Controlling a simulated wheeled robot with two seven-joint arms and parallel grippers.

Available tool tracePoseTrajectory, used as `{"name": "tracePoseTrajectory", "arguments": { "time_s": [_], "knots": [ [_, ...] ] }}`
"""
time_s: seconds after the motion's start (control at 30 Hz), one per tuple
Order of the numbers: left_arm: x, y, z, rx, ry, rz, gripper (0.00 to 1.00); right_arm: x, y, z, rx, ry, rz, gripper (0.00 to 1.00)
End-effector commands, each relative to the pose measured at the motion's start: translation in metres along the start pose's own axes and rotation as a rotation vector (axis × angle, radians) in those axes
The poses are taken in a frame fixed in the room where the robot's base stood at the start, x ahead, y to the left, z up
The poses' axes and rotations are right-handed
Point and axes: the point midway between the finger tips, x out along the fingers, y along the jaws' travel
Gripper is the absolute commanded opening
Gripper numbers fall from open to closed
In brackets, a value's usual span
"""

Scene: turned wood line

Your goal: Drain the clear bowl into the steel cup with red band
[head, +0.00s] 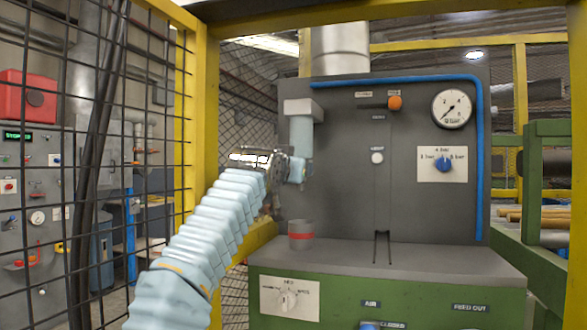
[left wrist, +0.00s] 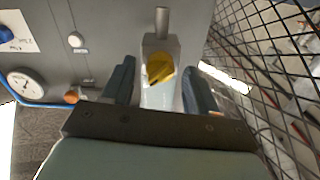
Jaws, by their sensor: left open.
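The clear bowl (head: 302,132) hangs under a grey block on the machine's dark panel, pale blue in the head view. In the left wrist view, which is roughly upside down, a yellow knob (left wrist: 160,68) and a short metal spout (left wrist: 162,20) sit at its lower end. My left gripper (head: 297,169) is open at the bowl's lower end, its fingers apart on either side of the yellow knob; contact cannot be told. It hides the knob in the head view. The steel cup with red band (head: 301,236) stands upright on the ledge below. My right gripper is out of view.
The panel carries a pressure gauge (head: 451,109), a blue selector knob (head: 444,164), an orange knob (head: 395,103) and a blue pipe. A black mesh guard with a yellow post (head: 204,120) stands close left of my arm. The ledge right of the cup is mostly clear.

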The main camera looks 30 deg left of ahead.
Motion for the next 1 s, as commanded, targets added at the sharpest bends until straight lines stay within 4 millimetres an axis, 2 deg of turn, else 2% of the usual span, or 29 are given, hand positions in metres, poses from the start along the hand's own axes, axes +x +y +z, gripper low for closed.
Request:
{"name": "tracePoseTrajectory", "arguments": {
  "time_s": [0.17, 0.27, 0.5, 0.7, 0.83, 1.0],
  "knots": [
    [-0.007, 0.001, 0.003, -0.001, 0.002, 0.002, 0.59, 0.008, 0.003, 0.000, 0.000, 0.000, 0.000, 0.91],
    [-0.023, 0.002, 0.005, -0.002, 0.004, 0.003, 0.59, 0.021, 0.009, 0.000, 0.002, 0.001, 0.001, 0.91],
    [-0.082, 0.002, 0.007, -0.004, 0.007, 0.005, 0.59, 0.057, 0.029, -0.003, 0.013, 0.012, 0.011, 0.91],
    [-0.121, 0.001, 0.004, -0.001, 0.004, 0.003, 0.59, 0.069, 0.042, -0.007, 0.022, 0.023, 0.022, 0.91],
    [-0.134, 0.001, 0.002, 0.000, 0.001, 0.002, 0.59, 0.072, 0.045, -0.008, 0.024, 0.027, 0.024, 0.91],
    [-0.138, 0.000, 0.000, 0.000, 0.000, 0.000, 0.59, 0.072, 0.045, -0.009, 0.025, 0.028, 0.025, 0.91]
  ]
}}
